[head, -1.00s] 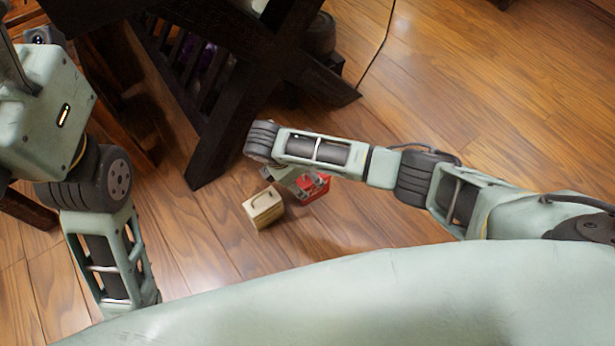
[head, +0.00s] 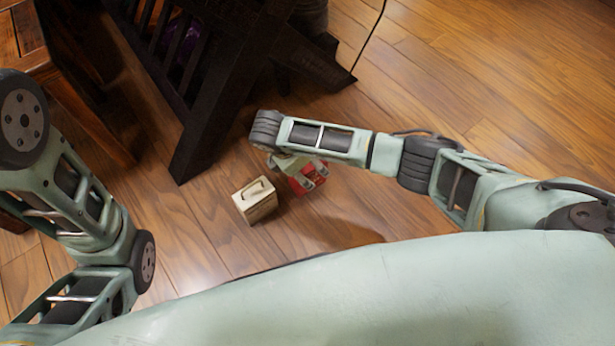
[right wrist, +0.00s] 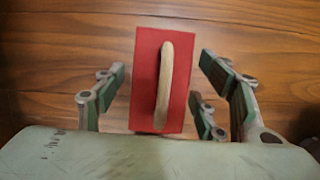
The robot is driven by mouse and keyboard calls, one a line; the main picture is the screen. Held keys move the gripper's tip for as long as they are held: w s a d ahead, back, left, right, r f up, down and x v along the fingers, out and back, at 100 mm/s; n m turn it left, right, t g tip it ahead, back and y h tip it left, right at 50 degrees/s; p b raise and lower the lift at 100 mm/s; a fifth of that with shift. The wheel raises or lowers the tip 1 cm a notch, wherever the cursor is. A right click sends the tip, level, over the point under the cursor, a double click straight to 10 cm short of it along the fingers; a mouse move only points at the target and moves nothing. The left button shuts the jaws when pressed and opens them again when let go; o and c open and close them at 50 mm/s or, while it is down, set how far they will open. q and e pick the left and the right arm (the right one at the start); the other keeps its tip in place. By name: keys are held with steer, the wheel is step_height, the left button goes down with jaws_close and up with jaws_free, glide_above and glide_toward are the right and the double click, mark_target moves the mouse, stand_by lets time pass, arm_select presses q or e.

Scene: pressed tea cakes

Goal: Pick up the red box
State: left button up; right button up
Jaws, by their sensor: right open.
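The red box (head: 300,182) stands on the wooden floor, partly hidden under my right arm in the head view. In the right wrist view the red box (right wrist: 146,84) shows from above, with a pale curved handle (right wrist: 163,82) on its top. My right gripper (head: 312,178) is at the red box. In the right wrist view its open fingers (right wrist: 160,88) lie on both sides of the box, with visible gaps. I cannot tell how low the fingertips are. My left arm shows at the left of the head view, but its gripper is out of view.
A cream box (head: 256,200) with a handle stands on the floor just left of the red box. Dark wooden furniture (head: 215,110) rises behind it, and a brown wooden piece (head: 60,90) stands at the far left. The floor to the right is open.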

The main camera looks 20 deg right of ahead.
steer(key=shift+d+f, duration=0.2)
steer(key=shift+f, duration=0.25)
steer(key=shift+c, duration=0.6)
steer(key=c, duration=1.2)
steer(key=shift+r, duration=0.15)
steer(key=shift+c, duration=0.2)
